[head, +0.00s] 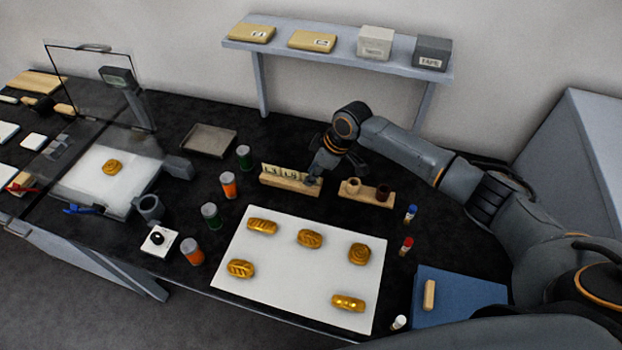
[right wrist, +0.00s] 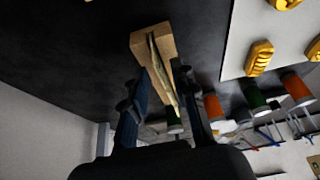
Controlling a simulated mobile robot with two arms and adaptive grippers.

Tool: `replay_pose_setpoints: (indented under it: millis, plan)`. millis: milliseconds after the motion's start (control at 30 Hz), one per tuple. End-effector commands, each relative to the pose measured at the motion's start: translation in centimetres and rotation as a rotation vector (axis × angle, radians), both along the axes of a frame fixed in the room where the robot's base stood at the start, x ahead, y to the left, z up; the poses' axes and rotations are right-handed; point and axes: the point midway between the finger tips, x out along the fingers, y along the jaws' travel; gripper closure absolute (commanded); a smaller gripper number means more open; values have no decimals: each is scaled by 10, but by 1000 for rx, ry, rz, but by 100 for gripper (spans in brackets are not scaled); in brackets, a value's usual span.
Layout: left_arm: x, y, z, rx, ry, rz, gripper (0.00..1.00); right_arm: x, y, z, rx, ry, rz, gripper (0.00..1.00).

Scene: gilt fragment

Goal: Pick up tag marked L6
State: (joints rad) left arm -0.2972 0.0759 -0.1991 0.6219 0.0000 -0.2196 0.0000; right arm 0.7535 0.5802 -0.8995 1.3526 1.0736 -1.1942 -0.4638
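Pale tags (head: 280,172) stand in a row in a slotted wooden rack (head: 290,188) near the middle of the table. They bear small dark marks, too small to read for certain, so I cannot tell which is L6. My right gripper (head: 312,180) is at the rack's right end and hides part of it. In the right wrist view the right gripper (right wrist: 158,82) has its fingers apart on either side of the rack (right wrist: 152,42), with the tags' thin edges (right wrist: 163,75) between them. I see no clear grip on a tag. My left gripper is not in view.
A second wooden holder (head: 366,193) with small cups stands just right of the gripper. A white sheet (head: 290,280) with several gilt pieces lies in front. Orange and green jars (head: 229,185) stand left. A wall shelf (head: 340,58) is behind; a blue mat (head: 460,300) lies right.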

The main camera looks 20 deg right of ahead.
Motion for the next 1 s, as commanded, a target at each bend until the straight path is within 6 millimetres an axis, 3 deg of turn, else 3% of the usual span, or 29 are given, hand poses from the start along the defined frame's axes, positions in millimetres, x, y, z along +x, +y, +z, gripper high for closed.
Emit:
replay_pose_setpoints:
  millis: [33, 100, 133, 667, 867, 1000]
  plan:
    - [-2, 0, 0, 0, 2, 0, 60, 0, 0, 0, 0, 0, 0, 86]
    - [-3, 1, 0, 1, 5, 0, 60, 0, 0, 0, 0, 0, 0, 99]
    - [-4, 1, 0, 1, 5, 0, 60, 0, 0, 0, 0, 0, 0, 100]
    - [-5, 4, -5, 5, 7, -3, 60, 1, 0, 6, 1, -4, 0, 100]
    - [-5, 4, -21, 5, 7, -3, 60, 2, 0, 29, 1, -7, 1, 100]
    - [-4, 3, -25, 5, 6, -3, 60, -7, 20, 54, 2, -5, 5, 100]
